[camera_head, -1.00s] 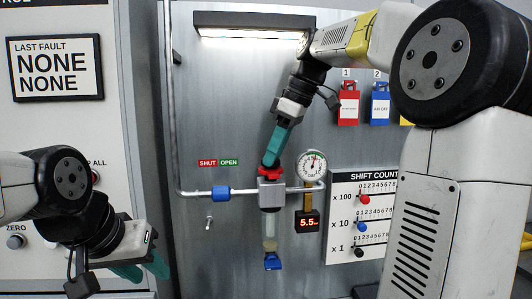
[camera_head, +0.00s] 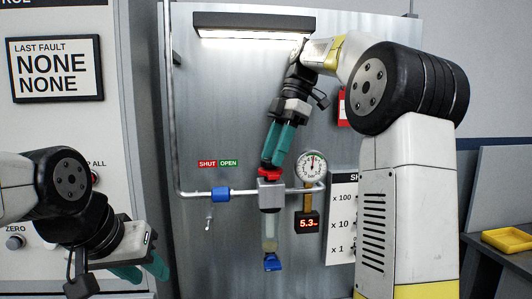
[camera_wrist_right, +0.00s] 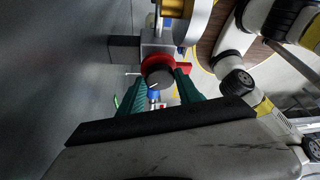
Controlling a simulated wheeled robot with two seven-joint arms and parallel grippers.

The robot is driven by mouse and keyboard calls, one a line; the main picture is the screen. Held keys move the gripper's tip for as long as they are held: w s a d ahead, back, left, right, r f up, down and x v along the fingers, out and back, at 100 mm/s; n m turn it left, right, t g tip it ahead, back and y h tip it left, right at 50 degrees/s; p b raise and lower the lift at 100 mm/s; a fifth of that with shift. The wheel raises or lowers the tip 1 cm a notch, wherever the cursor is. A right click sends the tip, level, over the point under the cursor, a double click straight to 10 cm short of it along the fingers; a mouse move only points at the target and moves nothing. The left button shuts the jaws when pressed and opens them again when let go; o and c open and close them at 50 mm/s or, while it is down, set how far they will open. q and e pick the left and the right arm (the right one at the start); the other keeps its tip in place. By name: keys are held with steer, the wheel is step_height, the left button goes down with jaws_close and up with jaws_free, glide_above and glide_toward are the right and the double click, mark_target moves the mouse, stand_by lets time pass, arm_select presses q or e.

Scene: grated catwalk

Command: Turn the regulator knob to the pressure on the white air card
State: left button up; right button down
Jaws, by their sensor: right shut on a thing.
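The red regulator knob (camera_head: 268,171) sits on top of the grey regulator body (camera_head: 271,194) on the wall pipe. My right gripper (camera_head: 273,160) reaches down from above and is shut on the knob. In the right wrist view its teal fingers stand either side of the knob (camera_wrist_right: 181,66). The round dial gauge (camera_head: 311,166) is to the right of the regulator, its needle near upright. The digital display (camera_head: 308,223) below it reads 5.3. My left gripper (camera_head: 148,274) is open and empty at lower left. I see no white air card.
A blue pipe fitting (camera_head: 220,194) is left of the regulator, below a SHUT/OPEN label (camera_head: 218,163). My right arm partly hides a red tag (camera_head: 342,108) and the shift count board (camera_head: 342,215). A yellow tray (camera_head: 507,239) lies at far right.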

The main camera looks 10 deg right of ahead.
stand_by(0.4)
steer(key=c, duration=0.8)
jaws_free()
steer(key=shift+c, duration=0.2)
